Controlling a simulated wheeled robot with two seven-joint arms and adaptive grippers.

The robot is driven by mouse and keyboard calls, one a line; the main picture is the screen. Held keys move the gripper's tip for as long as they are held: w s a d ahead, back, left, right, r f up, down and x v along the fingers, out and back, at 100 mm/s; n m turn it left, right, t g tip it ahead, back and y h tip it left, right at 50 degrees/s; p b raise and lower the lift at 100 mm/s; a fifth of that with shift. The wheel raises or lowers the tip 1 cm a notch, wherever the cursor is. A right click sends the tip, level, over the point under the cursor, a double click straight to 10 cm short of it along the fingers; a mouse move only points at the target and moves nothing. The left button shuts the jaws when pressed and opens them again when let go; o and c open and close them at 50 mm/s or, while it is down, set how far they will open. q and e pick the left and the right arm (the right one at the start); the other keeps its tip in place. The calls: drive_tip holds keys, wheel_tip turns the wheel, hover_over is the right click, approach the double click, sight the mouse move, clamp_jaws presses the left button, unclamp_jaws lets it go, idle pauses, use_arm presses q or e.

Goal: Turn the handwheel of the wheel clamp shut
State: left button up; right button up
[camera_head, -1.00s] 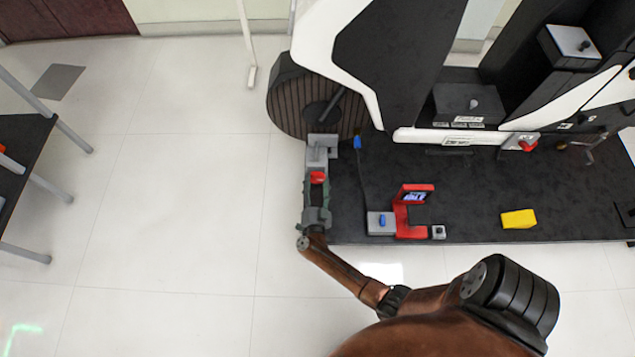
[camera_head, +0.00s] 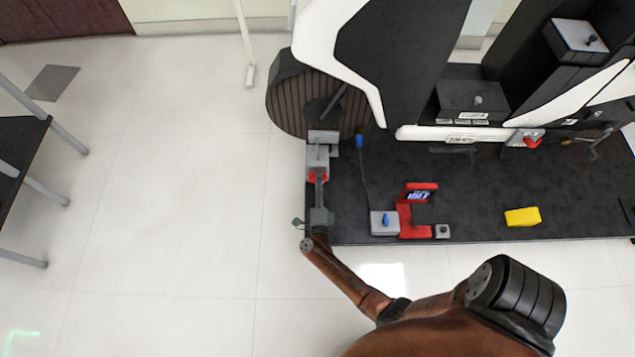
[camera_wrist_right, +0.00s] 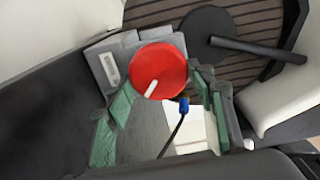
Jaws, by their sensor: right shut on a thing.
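The wheel clamp (camera_head: 318,155) is a grey block at the left end of the black platform, beside a dark ribbed wheel (camera_head: 297,105). Its red handwheel (camera_head: 312,177) is mostly covered by my right gripper (camera_head: 318,179) in the head view. In the right wrist view, the handwheel (camera_wrist_right: 165,66) is a round red disc with a short white mark, between the green-padded fingers of my right gripper (camera_wrist_right: 168,82). The fingers are shut on it. The clamp's grey body (camera_wrist_right: 108,66) shows behind it. My left gripper is not in view.
A grey box with a blue knob (camera_head: 384,222), a red stand with a small screen (camera_head: 419,196) and a yellow block (camera_head: 522,217) sit on the black platform (camera_head: 470,185).

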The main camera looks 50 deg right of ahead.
drive_tip(key=m, duration=0.4)
drive_tip(key=shift+s+a+f+m+b, duration=0.1)
drive_tip(key=shift+s+f+m+b, duration=0.05)
drive_tip(key=shift+f+m+b, duration=0.2)
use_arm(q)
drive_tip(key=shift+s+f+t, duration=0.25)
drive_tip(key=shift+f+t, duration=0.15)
use_arm(e)
drive_tip(key=shift+m, duration=2.25)
drive_tip(key=o, duration=1.2)
drive_tip(key=shift+c, duration=0.2)
drive_tip(key=shift+r, duration=0.1)
drive_tip(key=shift+w, duration=0.2)
